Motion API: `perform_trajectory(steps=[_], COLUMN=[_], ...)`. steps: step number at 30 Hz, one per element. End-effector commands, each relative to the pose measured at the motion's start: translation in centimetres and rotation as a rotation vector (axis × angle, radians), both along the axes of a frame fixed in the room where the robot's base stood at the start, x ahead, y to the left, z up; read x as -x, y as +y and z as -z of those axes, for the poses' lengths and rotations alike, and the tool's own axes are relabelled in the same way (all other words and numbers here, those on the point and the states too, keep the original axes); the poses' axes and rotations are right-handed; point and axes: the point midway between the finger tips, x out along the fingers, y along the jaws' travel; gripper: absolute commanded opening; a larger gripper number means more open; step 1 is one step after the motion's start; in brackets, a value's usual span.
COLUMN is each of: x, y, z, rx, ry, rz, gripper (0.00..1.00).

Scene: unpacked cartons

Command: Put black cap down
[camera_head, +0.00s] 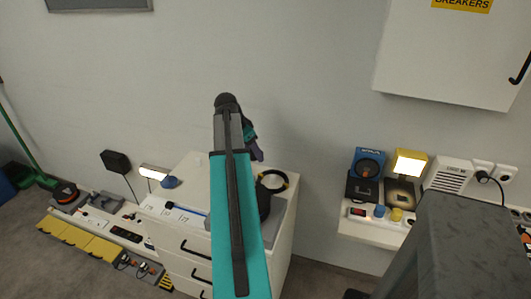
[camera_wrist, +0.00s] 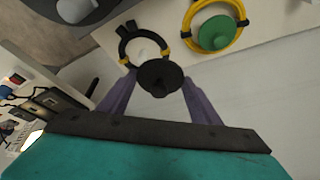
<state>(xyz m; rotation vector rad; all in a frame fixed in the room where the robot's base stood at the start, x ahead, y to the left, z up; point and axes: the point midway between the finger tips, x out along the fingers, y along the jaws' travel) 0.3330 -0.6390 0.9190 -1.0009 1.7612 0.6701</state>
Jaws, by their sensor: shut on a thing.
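A round black cap (camera_wrist: 158,74) with a small knob is between the two purple fingers of my gripper (camera_wrist: 163,84) in the wrist view. My gripper is shut on it. Past the cap, a black ring with yellow clips (camera_wrist: 124,42) lies on a white surface, partly covered by the cap in this view. The ring also shows in the head view (camera_head: 286,180), on top of the white drawer cabinet (camera_head: 185,183). In the head view my teal arm covers much of the cabinet top, and the cap cannot be made out there.
A yellow ring with a green cap (camera_wrist: 215,33) lies beside the black ring. A grey round-edged item (camera_wrist: 92,12) is at the wrist view's top left. A shelf (camera_head: 370,229) with a lit lamp (camera_head: 410,162) and boxes stands right of the cabinet. Yellow bins (camera_head: 83,240) line the left.

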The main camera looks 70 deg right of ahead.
Motion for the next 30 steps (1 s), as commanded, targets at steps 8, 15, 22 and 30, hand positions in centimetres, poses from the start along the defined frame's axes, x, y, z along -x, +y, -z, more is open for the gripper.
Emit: perform_trajectory(steps=[8,15,22,30], x=[-8.8,-15.6,-21.5,-27.3], y=[5.4,10.9,17.0,25.0], z=[-1.4,-2.4,-3.6,-4.9], rx=[0.002,0.001,0.002,0.003], ry=[-0.002,-0.002,-0.002,-0.002], rz=[-0.265,-0.495,-0.722,-0.988], gripper=[0.36,0.36,0.36,0.36])
